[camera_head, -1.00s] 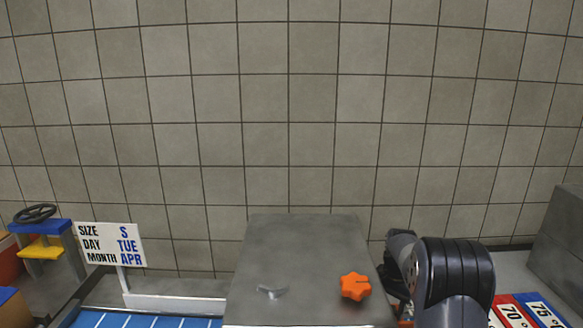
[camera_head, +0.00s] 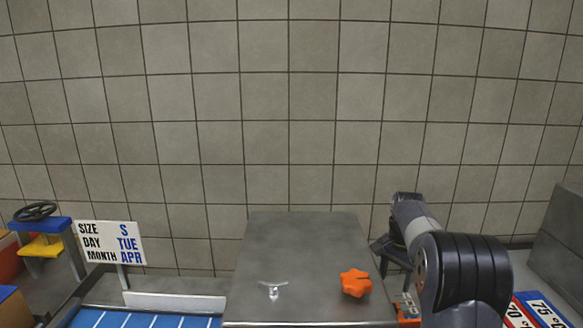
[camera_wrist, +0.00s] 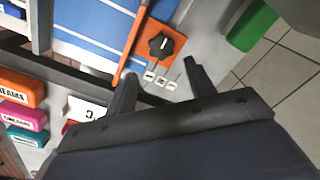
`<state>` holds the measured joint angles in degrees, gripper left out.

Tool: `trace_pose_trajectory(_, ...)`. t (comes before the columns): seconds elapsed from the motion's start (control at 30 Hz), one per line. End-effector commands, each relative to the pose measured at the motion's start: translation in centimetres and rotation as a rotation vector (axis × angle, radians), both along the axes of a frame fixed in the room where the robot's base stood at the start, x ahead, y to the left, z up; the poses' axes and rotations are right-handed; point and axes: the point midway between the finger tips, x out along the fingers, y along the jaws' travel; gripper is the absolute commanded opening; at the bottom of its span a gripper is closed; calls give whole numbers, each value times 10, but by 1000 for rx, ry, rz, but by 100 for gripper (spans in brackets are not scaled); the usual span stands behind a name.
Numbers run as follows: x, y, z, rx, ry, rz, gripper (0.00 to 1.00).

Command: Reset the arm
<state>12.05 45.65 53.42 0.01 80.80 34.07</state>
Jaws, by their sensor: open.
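My arm stands at the right in the head view, folded with its wrist beside the grey metal box. My gripper (camera_wrist: 160,92) shows in the wrist view with its two dark fingers spread apart and nothing between them. Past the fingertips is an orange panel (camera_wrist: 171,37) with a black knob (camera_wrist: 161,47) and several small labelled switches. The fingers appear apart from the panel.
A grey metal box (camera_head: 290,235) with an orange star knob (camera_head: 356,283) is left of my arm. A size and date sign (camera_head: 110,243) stands at the left near a blue surface (camera_head: 110,320). Temperature cards (camera_head: 540,308) lie at the right. Coloured blocks (camera_wrist: 22,88) show in the wrist view.

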Motion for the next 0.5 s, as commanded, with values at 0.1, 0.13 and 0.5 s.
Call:
trace_pose_trajectory(0.1,-1,0,-27,2,7,0,52)
trace_pose_trajectory(0.13,-1,0,-33,1,6,0,52)
trace_pose_trajectory(0.5,0,0,-95,1,2,42,52)
